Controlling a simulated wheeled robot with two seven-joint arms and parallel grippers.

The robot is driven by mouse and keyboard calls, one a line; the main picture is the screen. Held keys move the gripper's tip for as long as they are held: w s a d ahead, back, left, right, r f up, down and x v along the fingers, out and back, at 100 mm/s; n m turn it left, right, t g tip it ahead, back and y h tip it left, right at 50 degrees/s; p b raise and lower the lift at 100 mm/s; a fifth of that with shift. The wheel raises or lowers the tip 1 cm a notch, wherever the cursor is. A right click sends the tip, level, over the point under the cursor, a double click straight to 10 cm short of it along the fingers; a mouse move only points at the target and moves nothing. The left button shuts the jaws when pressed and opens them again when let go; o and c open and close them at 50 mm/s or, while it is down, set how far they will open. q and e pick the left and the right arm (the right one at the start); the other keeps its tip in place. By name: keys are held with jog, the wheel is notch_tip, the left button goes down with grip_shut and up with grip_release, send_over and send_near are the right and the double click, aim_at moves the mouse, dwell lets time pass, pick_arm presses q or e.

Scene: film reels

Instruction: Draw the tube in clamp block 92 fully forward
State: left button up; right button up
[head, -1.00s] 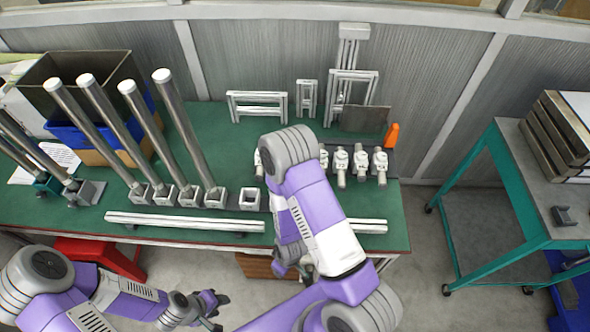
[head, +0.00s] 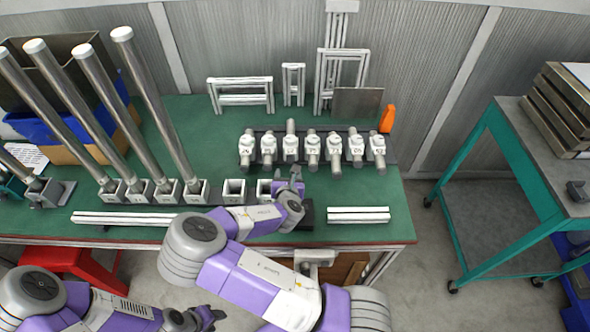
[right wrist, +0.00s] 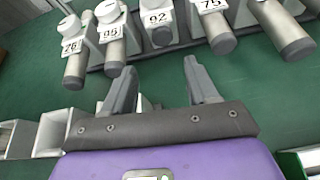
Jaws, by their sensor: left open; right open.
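Clamp block 92 (right wrist: 157,18) is at the top middle of the right wrist view, between the blocks marked 75 and one whose label looks like 95. Its tube (right wrist: 161,37) shows only a short front end there. In the head view it is the third block from the left (head: 291,146), and its tube (head: 291,126) sticks out toward the back. My right gripper (head: 292,176) is open and empty in front of the row; its two fingers (right wrist: 158,72) point toward block 92, apart from it. My left gripper (head: 214,316) is open and empty, low in front of the table.
Neighbouring tubes (right wrist: 217,34) stick out forward on both sides of block 92. Empty square sockets (head: 234,190) and white rails (head: 358,214) lie near the table's front edge. Tall tubes (head: 150,95) stand at the left. An orange object (head: 387,119) stands at the row's right end.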

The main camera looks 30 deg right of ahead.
aim_at(290, 159)
jog(key=shift+w+d+r+n+b, duration=0.1)
jog(key=shift+w+d+n+b, duration=0.3)
jog(key=shift+d, duration=0.2)
jog(key=shift+w+d+t, duration=0.25)
jog(key=shift+w+t, duration=0.05)
jog(key=shift+w, duration=0.05)
jog(key=b+x, duration=0.1)
jog(key=x, duration=0.5)
jog(key=shift+w+d, duration=0.15)
jog(key=shift+c, duration=0.4)
grip_shut()
